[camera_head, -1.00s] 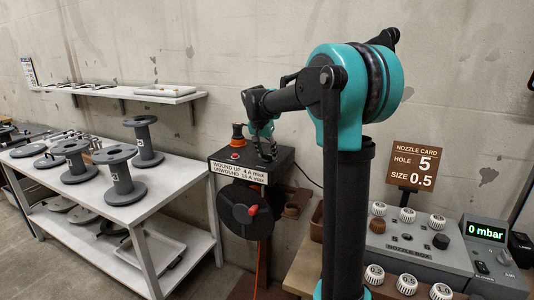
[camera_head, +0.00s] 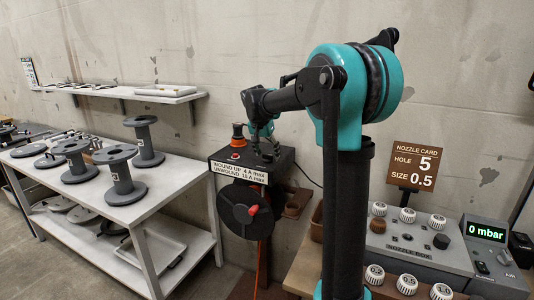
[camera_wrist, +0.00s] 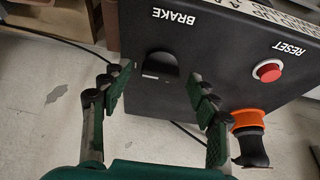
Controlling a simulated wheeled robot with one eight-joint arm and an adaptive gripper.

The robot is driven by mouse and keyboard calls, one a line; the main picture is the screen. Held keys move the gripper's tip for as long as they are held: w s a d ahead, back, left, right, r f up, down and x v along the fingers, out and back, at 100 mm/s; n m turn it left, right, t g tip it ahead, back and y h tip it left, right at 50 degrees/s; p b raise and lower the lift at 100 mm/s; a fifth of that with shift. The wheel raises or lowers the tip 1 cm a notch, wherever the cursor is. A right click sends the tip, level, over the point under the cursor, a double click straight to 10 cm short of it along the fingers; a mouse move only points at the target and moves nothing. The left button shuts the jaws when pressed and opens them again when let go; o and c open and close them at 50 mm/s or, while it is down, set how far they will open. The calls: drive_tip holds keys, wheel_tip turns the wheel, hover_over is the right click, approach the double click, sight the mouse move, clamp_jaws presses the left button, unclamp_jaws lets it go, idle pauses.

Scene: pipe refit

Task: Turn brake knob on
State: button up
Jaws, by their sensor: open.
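The brake knob (camera_wrist: 161,66) is a dark half-round knob below the BRAKE label on the top of a black reel box (camera_head: 285,157). The box also shows in the wrist view (camera_wrist: 225,60). My gripper (camera_wrist: 162,84) is open and empty, with its green-padded fingers on either side of the knob in the picture. I cannot tell whether they touch it. In the head view my gripper (camera_head: 266,151) is at the box top, and the knob cannot be made out there.
A red reset button (camera_wrist: 268,70) and an orange-and-black part (camera_wrist: 248,122) share the box top. A reel with a red handle (camera_head: 252,210) is on its front. A spool table (camera_head: 148,196) stands left. A nozzle box (camera_head: 410,252) sits right.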

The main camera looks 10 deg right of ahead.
drive_tip(key=v, duration=1.2)
drive_tip(key=s+d+f+n+y, duration=0.1)
drive_tip(key=s+d+f+n, duration=0.1)
drive_tip(key=s+f, duration=0.8)
drive_tip(key=s+d+f+n, duration=0.2)
drive_tip(key=s+f, duration=0.8)
drive_tip(key=f, duration=0.1)
drive_tip(key=s+d+f+n+y, duration=0.1)
drive_tip(key=s+d+f+n, duration=0.2)
drive_tip(key=s+f, duration=0.8)
drive_tip(key=shift+d+f+y, duration=0.15)
drive_tip(key=shift+f+y, duration=0.05)
drive_tip(key=shift+y, duration=0.1)
